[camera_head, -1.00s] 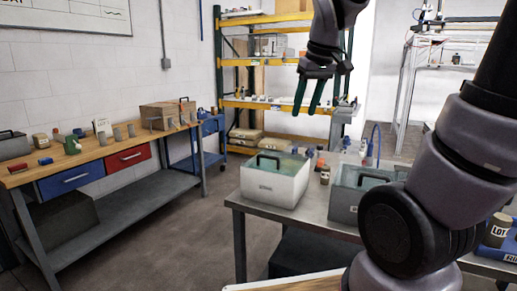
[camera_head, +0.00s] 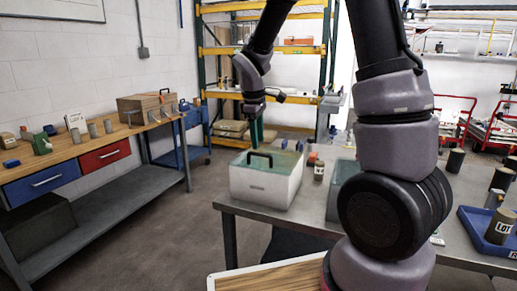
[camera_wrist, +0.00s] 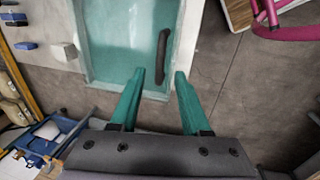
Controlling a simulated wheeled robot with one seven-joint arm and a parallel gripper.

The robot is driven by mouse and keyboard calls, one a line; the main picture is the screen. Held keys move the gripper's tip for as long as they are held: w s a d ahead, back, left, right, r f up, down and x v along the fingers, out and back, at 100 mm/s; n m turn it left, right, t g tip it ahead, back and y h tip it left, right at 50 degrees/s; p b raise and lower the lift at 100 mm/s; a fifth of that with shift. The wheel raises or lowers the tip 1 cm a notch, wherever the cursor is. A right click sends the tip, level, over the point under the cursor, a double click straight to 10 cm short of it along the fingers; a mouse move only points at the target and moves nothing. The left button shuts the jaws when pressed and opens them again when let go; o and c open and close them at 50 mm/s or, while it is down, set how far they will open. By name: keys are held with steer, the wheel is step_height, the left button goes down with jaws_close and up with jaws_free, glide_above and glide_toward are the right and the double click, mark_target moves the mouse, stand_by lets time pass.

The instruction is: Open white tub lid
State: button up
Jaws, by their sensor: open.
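The white tub (camera_head: 264,188) stands on the metal table's left end, with its translucent teal lid (camera_head: 283,161) on top. A dark handle (camera_head: 260,155) rises from the lid. The lid (camera_wrist: 115,55) and handle (camera_wrist: 162,52) also show in the wrist view. My gripper (camera_wrist: 160,74) is open, with its two green fingers pointing toward the lid. The handle's near end appears between the fingertips in the picture, but I cannot tell their height above it. In the head view my gripper (camera_head: 257,132) is just above the lid, its fingers partly hidden.
A second grey tub (camera_head: 333,200) is mostly hidden behind my arm. Small jars (camera_head: 318,170) stand close to the white tub's right. A blue tray (camera_head: 488,228) is at the table's right. A wooden workbench (camera_head: 95,142) lines the left wall; floor lies between.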

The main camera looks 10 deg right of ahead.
mark_target(259, 154)
steer(key=shift+w+d+f, duration=0.15)
steer(key=shift+f, duration=0.85)
steer(key=shift+w+d+f, duration=0.1)
steer(key=shift+w+f, duration=0.05)
steer(key=shift+f, duration=0.85)
jaws_close()
